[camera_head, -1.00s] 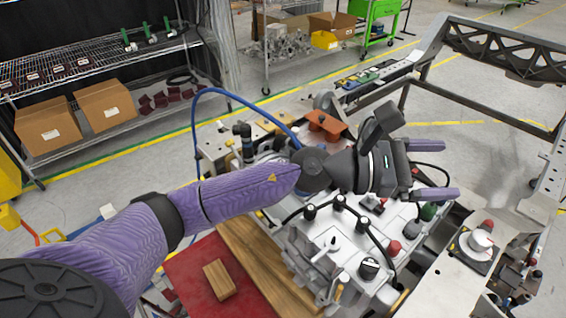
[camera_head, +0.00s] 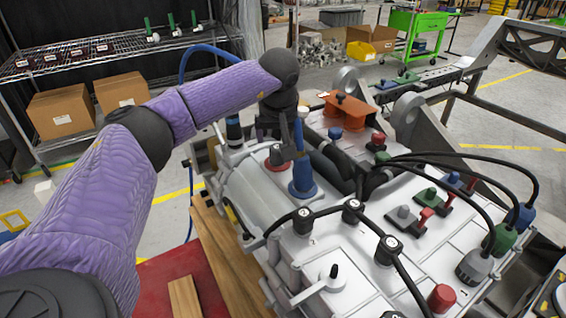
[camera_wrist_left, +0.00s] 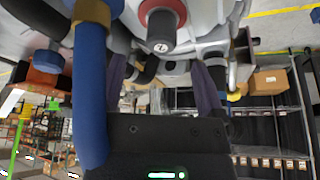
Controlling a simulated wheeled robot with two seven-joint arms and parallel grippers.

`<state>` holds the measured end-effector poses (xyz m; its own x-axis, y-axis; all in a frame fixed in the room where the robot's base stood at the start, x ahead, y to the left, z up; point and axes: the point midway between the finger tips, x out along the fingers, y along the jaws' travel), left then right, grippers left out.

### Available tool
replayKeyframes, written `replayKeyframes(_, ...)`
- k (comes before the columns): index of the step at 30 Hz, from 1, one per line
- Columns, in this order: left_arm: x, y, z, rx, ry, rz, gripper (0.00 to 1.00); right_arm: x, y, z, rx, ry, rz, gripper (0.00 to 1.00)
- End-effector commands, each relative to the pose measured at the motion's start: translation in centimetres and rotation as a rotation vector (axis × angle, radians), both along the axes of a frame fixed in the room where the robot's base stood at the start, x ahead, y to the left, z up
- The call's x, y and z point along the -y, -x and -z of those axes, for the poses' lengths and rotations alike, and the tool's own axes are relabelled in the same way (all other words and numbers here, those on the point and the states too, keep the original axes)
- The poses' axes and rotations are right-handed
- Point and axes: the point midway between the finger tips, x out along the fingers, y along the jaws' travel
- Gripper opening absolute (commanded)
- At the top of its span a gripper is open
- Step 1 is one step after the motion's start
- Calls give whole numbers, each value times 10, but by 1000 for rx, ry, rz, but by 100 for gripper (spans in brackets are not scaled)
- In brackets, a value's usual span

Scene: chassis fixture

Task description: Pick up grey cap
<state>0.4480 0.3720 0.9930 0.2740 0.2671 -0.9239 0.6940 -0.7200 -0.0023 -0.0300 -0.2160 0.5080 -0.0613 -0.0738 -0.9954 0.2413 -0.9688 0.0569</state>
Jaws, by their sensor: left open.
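A grey cap (camera_head: 403,212) sits on a small black base with a red lever, on the white top of the chassis unit (camera_head: 340,232) in the head view. My left gripper (camera_head: 283,138) points down over the unit's far left part, well to the left of that cap, by a blue upright fitting (camera_head: 302,178). In the left wrist view its purple fingers (camera_wrist_left: 162,66) are spread with no object held. A dark cylinder with a red collar (camera_wrist_left: 161,30) shows beyond them. My right gripper is out of view.
Green (camera_head: 430,196) and blue (camera_head: 454,178) caps stand beside the grey one. Black cables arch over the right side, ending in blue, green and grey plugs (camera_head: 475,266). A red cap (camera_head: 441,297) is at front.

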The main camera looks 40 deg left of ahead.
Motion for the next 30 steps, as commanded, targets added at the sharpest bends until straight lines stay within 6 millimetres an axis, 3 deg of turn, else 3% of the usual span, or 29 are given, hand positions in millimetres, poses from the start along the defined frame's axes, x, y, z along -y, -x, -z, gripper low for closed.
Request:
replayKeyframes(9, -16, -13, 57, -2, 2, 0, 91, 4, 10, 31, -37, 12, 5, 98)
replayKeyframes(18, -18, -15, 60, 2, 2, 2, 89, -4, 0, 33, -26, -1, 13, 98)
replayKeyframes(30, -18, -15, 59, 2, 2, 1, 5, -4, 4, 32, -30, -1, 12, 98)
